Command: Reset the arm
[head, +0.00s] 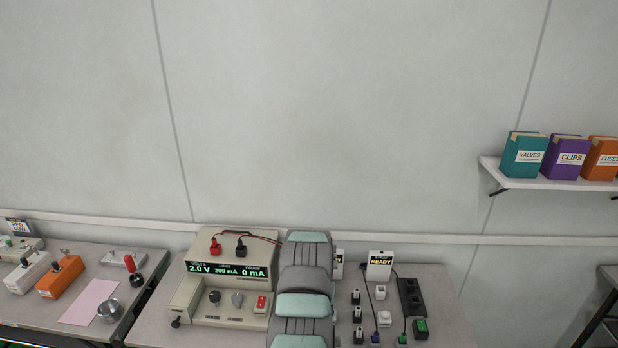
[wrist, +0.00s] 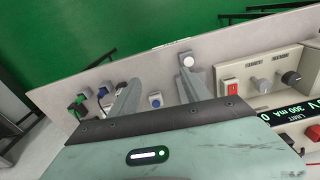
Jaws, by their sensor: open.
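My arm (head: 303,285) rises from the bottom edge of the head view, over the middle bench. My gripper (wrist: 160,73) shows in the wrist view with its two grey fingers spread apart and nothing between them. The fingers point toward the far part of the bench top in that view. In the head view the arm hides the gripper, and I cannot tell its exact height above the bench.
A power supply (head: 223,285) reading 2.0 V, 300 mA and 0 mA stands left of my arm. A left bench (head: 75,258) holds testers. A shelf (head: 560,184) holds boxes.

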